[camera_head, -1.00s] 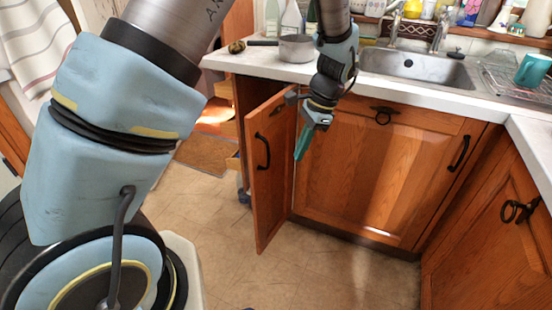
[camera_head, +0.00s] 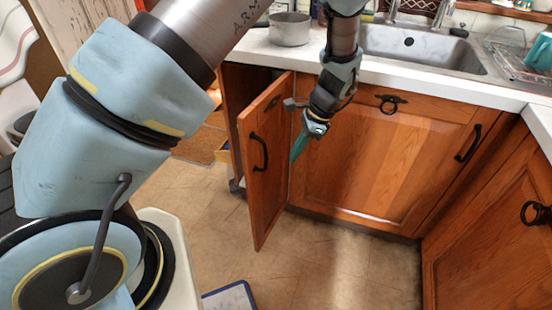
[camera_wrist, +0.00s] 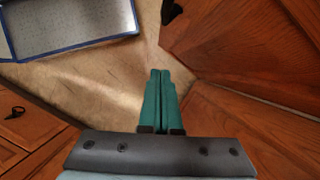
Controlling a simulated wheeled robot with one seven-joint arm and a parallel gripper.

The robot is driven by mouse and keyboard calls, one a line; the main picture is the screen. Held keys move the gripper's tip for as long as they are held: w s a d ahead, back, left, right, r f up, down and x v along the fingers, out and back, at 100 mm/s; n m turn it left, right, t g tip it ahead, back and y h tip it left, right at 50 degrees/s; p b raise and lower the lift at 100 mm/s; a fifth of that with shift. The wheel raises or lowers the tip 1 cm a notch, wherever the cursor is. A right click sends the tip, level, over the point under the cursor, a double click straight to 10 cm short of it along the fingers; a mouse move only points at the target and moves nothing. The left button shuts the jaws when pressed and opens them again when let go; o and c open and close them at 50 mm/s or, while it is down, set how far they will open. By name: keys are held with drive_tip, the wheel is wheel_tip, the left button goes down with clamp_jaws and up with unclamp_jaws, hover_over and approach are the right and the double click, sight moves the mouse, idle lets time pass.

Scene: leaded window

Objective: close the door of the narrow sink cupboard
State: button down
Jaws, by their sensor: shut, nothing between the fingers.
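The door (camera_head: 266,165) of the narrow sink cupboard stands open, swung out from the counter front, with a black handle (camera_head: 259,152). The cupboard's dark inside shows behind it on the left. My gripper (camera_head: 297,150) points down just right of the door, on the side facing the wide cupboard door. Its green fingers are shut together and empty, as the wrist view (camera_wrist: 161,82) shows. In the wrist view a wooden panel with a black handle, probably the open door (camera_wrist: 245,45), fills the upper right. I cannot tell whether my arm touches it.
The closed wide sink cupboard door (camera_head: 370,165) is right of my gripper. The counter (camera_head: 400,75) with the sink (camera_head: 420,45) and a pot (camera_head: 290,30) is above. A blue-rimmed flat object (camera_head: 230,297) lies on the floor in front. The floor between is clear.

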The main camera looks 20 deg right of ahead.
drive_tip(key=w+a+f+p, duration=0.1)
drive_tip(key=a+f+p, duration=0.1)
drive_tip(key=a, duration=0.3)
drive_tip(key=shift+w+f, duration=0.25)
drive_tip(key=shift+f, duration=0.35)
drive_tip(key=shift+a, duration=0.15)
